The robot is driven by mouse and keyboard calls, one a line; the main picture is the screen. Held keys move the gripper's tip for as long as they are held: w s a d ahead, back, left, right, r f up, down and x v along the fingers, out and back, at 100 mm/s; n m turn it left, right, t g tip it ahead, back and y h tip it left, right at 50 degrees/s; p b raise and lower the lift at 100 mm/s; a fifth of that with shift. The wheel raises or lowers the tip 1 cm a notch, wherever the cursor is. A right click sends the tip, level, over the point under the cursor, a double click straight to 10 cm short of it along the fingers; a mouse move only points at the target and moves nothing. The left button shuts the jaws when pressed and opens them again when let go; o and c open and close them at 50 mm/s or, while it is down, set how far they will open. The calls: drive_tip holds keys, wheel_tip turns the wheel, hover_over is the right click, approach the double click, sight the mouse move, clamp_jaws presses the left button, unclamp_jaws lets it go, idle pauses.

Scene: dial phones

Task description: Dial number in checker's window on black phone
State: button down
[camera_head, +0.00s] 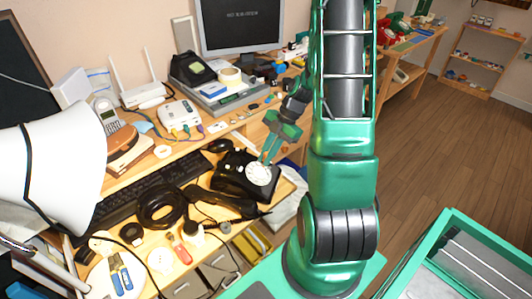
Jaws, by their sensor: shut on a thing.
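The black phone (232,182) stands on the desk near its front right edge, with a round white dial (259,175) facing up. My gripper (265,160) reaches down from the right, with its green fingertips at the upper edge of the dial. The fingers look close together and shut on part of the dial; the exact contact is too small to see. The monitor (240,22) at the back shows a short line of pale text on a dark screen, too small to read. I cannot tell whether this is the checker's window.
A black keyboard (130,200), black headphones (160,206) and small tools crowd the desk left of the phone. A white lamp shade (50,165) stands at the left. A red phone (390,32) is on a far table. Wooden floor is clear at right.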

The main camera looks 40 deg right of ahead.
drive_tip(key=shift+s, duration=0.1)
drive_tip(key=shift+s+f, duration=0.15)
drive_tip(key=shift+s+d+r, duration=0.15)
drive_tip(key=shift+r, duration=0.3)
drive_tip(key=shift+s+d+r, duration=0.1)
drive_tip(key=shift+s+r, duration=0.05)
drive_tip(key=shift+r, duration=0.25)
drive_tip(key=shift+s, duration=0.1)
drive_tip(key=shift+s+a+f, duration=0.1)
drive_tip(key=shift+s+f, duration=0.05)
drive_tip(key=shift+s, duration=0.45)
drive_tip(key=shift+s+a+f, duration=0.1)
drive_tip(key=shift+s, duration=0.45)
drive_tip(key=shift+f, duration=0.1)
drive_tip(key=shift+w+f, duration=0.2)
drive_tip(key=shift+f, duration=0.25)
